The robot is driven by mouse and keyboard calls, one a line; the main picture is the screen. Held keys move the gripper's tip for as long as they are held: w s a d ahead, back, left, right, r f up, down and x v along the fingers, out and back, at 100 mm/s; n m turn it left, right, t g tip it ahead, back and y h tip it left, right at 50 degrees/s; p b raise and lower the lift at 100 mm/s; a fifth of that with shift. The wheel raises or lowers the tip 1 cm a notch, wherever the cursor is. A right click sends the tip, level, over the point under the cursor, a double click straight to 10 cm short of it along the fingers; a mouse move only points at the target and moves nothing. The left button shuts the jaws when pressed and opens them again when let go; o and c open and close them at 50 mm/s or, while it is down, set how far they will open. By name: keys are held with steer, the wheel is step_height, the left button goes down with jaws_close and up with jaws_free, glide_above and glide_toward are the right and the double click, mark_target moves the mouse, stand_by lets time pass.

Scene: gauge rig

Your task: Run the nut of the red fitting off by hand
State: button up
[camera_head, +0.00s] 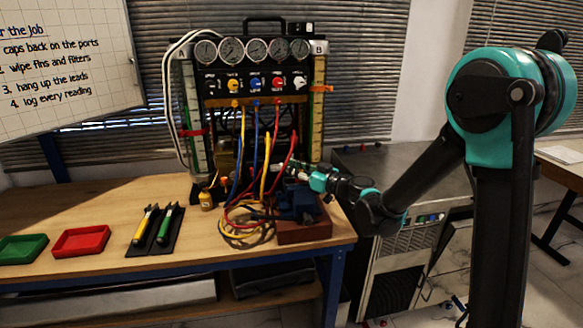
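The gauge rig (258,82) stands on the wooden bench, with a row of dials above yellow, blue, red and white knobs. A red hose (290,152) hangs from its front, beside blue and yellow hoses. My gripper (282,171) reaches in from the right, low in front of the rig, close to the red hose. The red fitting and its nut cannot be made out at this size; hoses and my gripper crowd that spot. I cannot tell whether the fingers are open or shut, or whether they touch anything.
A blue vise (298,203) on a reddish-brown block sits just below my gripper. Coiled hoses (243,227) lie left of it. A small yellow bottle (206,200), two tools on dark mats, a red tray (81,242) and a green tray (22,249) are farther left.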

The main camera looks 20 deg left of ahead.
steer(key=shift+c, duration=0.4)
jaws_close()
steer(key=shift+n+g, duration=0.3)
steer(key=shift+g, duration=0.1)
steer(key=n+g, duration=0.1)
steer(key=n+g+y, duration=0.1)
steer(key=g, duration=0.1)
steer(key=shift+s, duration=0.3)
steer(key=shift+s+d+n+g+h, duration=0.2)
steer(key=shift+s+n+g+h, duration=0.65)
steer(key=shift+n+g, duration=1.4)
steer(key=shift+s+d+n+g+h, duration=0.15)
steer(key=shift+s+n+g+h, duration=0.2)
steer(key=shift+n+g+h, duration=1.85)
steer(key=shift+s+d+n+g+h, duration=0.2)
steer(key=shift+s+n+g, duration=0.7)
steer(key=shift+g, duration=2.55)
steer(key=shift+w+n, duration=0.25)
steer(key=shift+w, duration=0.05)
